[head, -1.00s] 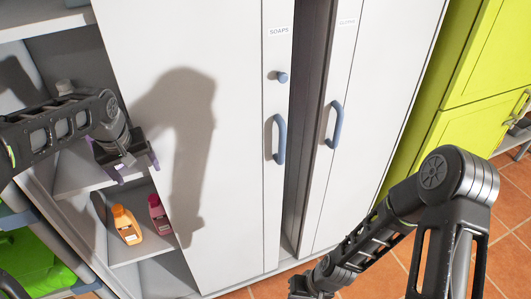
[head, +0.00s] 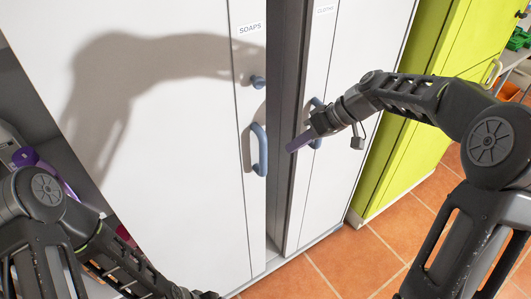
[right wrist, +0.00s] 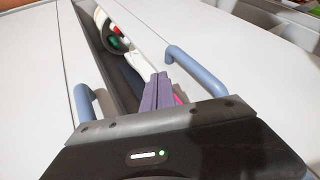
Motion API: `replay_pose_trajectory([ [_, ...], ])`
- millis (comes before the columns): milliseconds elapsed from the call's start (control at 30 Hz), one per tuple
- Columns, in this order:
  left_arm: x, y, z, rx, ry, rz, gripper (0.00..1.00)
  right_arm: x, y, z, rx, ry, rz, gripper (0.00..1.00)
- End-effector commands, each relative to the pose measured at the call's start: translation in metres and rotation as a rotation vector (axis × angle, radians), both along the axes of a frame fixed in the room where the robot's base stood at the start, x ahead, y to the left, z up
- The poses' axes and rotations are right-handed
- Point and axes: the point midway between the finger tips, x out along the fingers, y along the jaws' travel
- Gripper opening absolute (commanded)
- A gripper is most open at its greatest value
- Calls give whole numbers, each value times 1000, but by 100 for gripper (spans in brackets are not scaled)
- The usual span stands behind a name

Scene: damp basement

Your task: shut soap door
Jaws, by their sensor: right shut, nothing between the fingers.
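My right gripper (head: 298,142) is in front of that gap, to the right of the soap handle. Its purple fingers (right wrist: 157,92) are shut and empty between two blue handles in the right wrist view. My left arm is at the lower left; its fingertips are not visible.
The right wrist view shows items with red and green parts (right wrist: 115,38) inside the gap. Open shelves (head: 60,150) lie left of the soap door. A yellow-green cabinet (head: 440,70) stands at right. The orange tiled floor (head: 360,260) is clear in front.

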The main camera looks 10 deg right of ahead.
Motion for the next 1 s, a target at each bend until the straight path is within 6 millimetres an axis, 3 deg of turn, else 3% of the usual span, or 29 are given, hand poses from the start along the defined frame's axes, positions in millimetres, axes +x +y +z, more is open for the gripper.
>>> replay_pose_trajectory([
  [467,0,0,2,1,-2,1,78,1,5,-6,2,3,3,0],
  [1000,-1,1,18,4,4,3,78,19,53,-67,1,5,4,0],
])
